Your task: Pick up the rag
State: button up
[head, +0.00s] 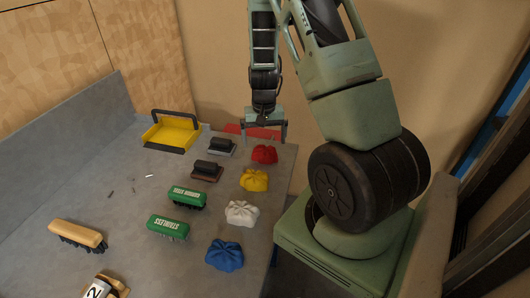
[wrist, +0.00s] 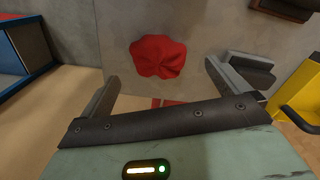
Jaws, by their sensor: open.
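Crumpled cloth rags lie in a column along the right edge of the grey table: a red rag (head: 264,154), a yellow rag (head: 254,180), a white rag (head: 242,213) and a blue rag (head: 224,255). My gripper (head: 265,138) hangs at the far end of this column, just beyond and above the red rag. In the wrist view the red rag (wrist: 158,56) lies ahead, between the lines of the two open fingers (wrist: 161,72). Nothing is between the fingers, and they appear apart from the rag.
Two dark-handled blocks (head: 207,170) and green brushes (head: 187,198) stand left of the rags. A yellow dustpan (head: 172,132) is at the back, a tan brush (head: 77,234) at the left. A flat red thing (head: 238,129) shows behind my gripper. The table's middle is mostly clear.

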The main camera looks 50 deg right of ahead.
aim_at(264, 148)
jog(key=shift+w+d+f+p, duration=0.1)
jog(key=shift+f+p, duration=0.85)
jog(key=shift+f, duration=1.75)
jog(key=c, duration=1)
